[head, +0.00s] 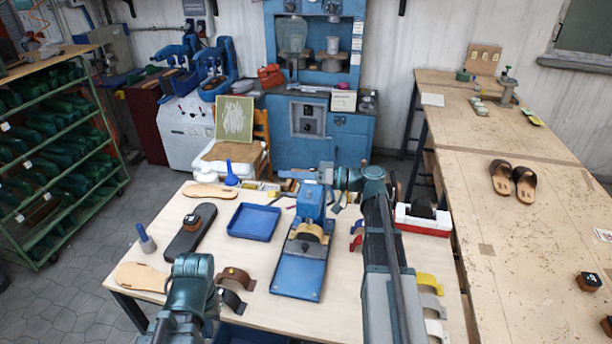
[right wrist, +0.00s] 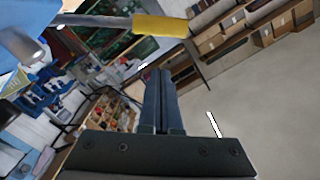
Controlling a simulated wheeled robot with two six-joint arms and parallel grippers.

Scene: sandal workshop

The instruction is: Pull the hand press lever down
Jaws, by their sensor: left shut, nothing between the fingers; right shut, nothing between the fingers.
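The hand press (head: 311,203) is blue and stands on the wooden table, with a blue base plate (head: 298,278) in front and a tan piece on it. Its lever shows in the right wrist view as a grey bar ending in a yellow handle (right wrist: 160,26); I cannot make the handle out in the head view. My right gripper (right wrist: 162,73) is shut and empty. Its fingertips point toward the yellow handle, below it in the picture and apart from it. In the head view my right arm reaches past the press's right side. My left arm shows at the bottom left; its fingers are not visible.
A blue tray (head: 254,221), a dark sole (head: 190,232) and several straps lie left of the press. A red and white box (head: 422,219) stands at the right. A workbench (head: 530,240) with brown sandals (head: 513,180) adjoins on the right.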

